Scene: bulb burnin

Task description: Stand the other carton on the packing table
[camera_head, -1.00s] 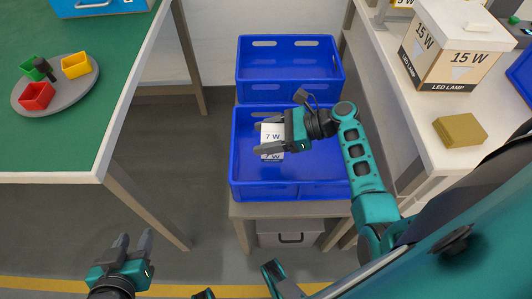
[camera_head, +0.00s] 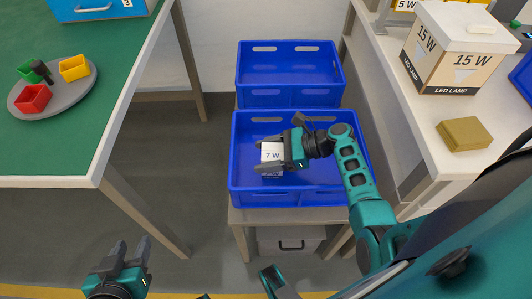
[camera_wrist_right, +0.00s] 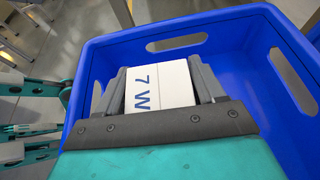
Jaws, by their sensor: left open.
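A white carton marked 7 W (camera_head: 272,154) is at the near blue crate (camera_head: 238,192). My right gripper (camera_head: 264,156) has its fingers on both sides of the carton and is shut on it. The right wrist view shows the carton (camera_wrist_right: 160,86) between the two dark fingers, over the crate (camera_wrist_right: 235,42). I cannot tell whether its base touches the crate floor. My left gripper (camera_head: 131,247) is open and empty, low at the left. A larger carton marked 15 W (camera_head: 465,62) stands on the white table (camera_head: 425,112) at the right.
A second blue crate (camera_head: 290,96) is behind the near one. A green-topped table (camera_head: 60,140) at the left carries a grey round tray (camera_head: 62,95) with small coloured bins. A brown block (camera_head: 464,134) lies near the 15 W carton. The green table's near part is clear.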

